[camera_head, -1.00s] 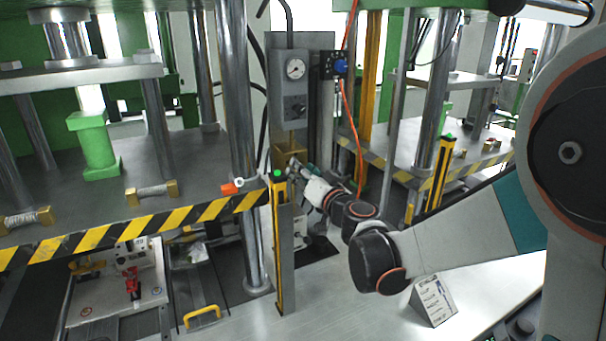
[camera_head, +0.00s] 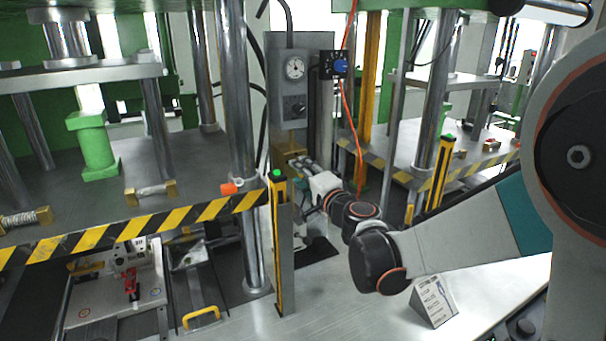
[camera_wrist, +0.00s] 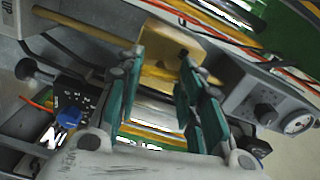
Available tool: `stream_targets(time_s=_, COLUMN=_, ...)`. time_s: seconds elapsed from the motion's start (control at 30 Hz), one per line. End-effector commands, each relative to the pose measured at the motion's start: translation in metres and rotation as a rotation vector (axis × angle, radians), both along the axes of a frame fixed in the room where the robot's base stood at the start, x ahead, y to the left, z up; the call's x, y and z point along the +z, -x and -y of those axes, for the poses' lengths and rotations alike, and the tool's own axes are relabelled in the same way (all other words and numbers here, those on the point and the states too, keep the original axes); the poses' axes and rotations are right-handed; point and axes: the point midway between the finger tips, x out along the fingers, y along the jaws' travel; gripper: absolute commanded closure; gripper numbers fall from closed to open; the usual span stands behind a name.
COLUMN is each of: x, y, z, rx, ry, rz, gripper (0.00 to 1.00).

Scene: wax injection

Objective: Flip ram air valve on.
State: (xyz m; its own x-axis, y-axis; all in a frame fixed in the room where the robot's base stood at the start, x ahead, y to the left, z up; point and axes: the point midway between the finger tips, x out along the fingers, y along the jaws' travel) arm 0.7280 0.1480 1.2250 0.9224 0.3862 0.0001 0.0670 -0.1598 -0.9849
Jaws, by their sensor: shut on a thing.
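The brass valve block (camera_head: 291,139) is on the grey upright panel below the gauge and black knob in the head view. It also shows at the top of the wrist view (camera_wrist: 172,42). My gripper (camera_head: 298,163) is at the lower front of this block. In the wrist view, the teal fingers of my gripper (camera_wrist: 162,62) stand on either side of a small brass part at the block, and I take them as shut on it. The part's shape and on or off position are hard to make out, since the fingers partly hide it.
A round gauge (camera_head: 295,68) and a black knob (camera_head: 297,108) are above the block. A blue knob (camera_head: 340,66) on a black box is to the right, with an orange hose below it. A yellow-edged post (camera_head: 278,245) with a green top stands close in front, left of my gripper.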

Motion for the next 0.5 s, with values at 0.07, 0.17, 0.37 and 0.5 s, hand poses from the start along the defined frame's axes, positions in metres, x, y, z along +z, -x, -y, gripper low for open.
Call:
stream_targets(time_s=0.07, x=-0.0005, y=0.0001, z=0.0003, rx=-0.001, ry=-0.042, rz=-0.018, gripper=0.89)
stream_targets(time_s=0.17, x=-0.0006, y=0.0001, z=0.0004, rx=-0.001, ry=-0.090, rz=-0.038, gripper=0.89)
stream_targets(time_s=0.37, x=-0.0007, y=0.0001, z=0.0005, rx=-0.001, ry=-0.149, rz=-0.062, gripper=0.89)
stream_targets(time_s=0.5, x=-0.0008, y=0.0001, z=0.0004, rx=-0.001, ry=-0.170, rz=-0.071, gripper=0.89)
